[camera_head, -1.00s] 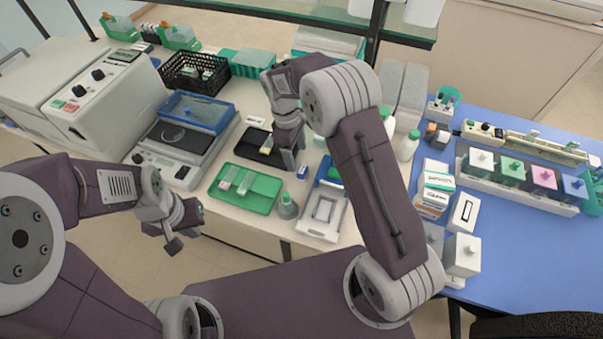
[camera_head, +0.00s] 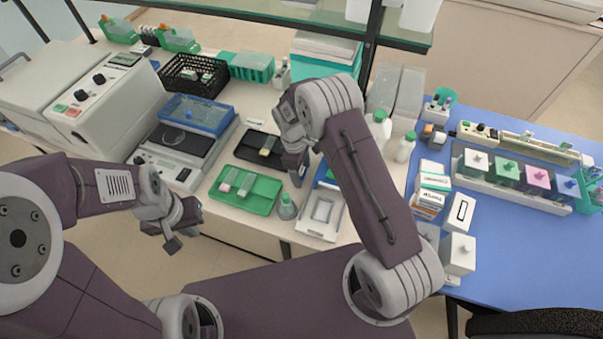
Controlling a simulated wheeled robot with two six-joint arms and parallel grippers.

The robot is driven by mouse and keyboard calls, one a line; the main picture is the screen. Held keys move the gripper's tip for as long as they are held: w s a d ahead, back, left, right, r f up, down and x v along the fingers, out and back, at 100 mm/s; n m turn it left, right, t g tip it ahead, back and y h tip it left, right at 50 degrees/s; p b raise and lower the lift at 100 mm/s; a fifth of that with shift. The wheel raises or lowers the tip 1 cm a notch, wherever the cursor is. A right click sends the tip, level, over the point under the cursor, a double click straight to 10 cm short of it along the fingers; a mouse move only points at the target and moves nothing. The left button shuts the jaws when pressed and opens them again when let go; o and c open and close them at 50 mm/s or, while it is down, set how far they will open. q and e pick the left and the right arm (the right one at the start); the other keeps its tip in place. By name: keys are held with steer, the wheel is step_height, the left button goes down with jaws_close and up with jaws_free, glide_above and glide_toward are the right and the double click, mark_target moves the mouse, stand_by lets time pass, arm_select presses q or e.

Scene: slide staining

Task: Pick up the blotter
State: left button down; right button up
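I cannot tell for sure which item is the blotter. A black tray (camera_head: 258,149) with a small pale-and-yellow item on it lies on the cream bench. A green tray (camera_head: 247,190) with slide-like pieces lies in front of it. A white frame-like holder (camera_head: 320,214) sits to the right of a grey bottle with a green top (camera_head: 287,207). My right gripper (camera_head: 298,178) points down just right of the black tray; its fingers are seen edge-on and what lies under them is hidden. My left gripper (camera_head: 186,228) is open and empty, off the bench's front edge.
A scale-like device (camera_head: 165,170) and a blue-lidded box (camera_head: 198,115) stand left. A black basket (camera_head: 193,76) is behind. White bottles (camera_head: 378,128) stand close right of my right arm. Staining jars (camera_head: 507,172) and boxes (camera_head: 431,187) occupy the blue table.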

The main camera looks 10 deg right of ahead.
mark_target(303, 174)
steer(key=c, duration=1.3)
steer(key=shift+r, duration=0.1)
steer(key=shift+w+r, duration=0.1)
steer(key=shift+r, duration=0.2)
steer(key=r, duration=0.2)
steer(key=s+r+b, duration=0.1)
steer(key=shift+a+r, duration=0.1)
steer(key=shift+r, duration=0.3)
steer(key=s+r, duration=0.2)
steer(key=s, duration=0.1)
steer(key=s+a+r+b, duration=0.1)
steer(key=s+r, duration=0.1)
steer(key=s, duration=0.2)
steer(key=s+r, duration=0.2)
steer(key=s, duration=0.1)
steer(key=shift+s+a+r+b, duration=0.25)
steer(key=shift+s+a+b, duration=0.1)
steer(key=shift+b, duration=0.05)
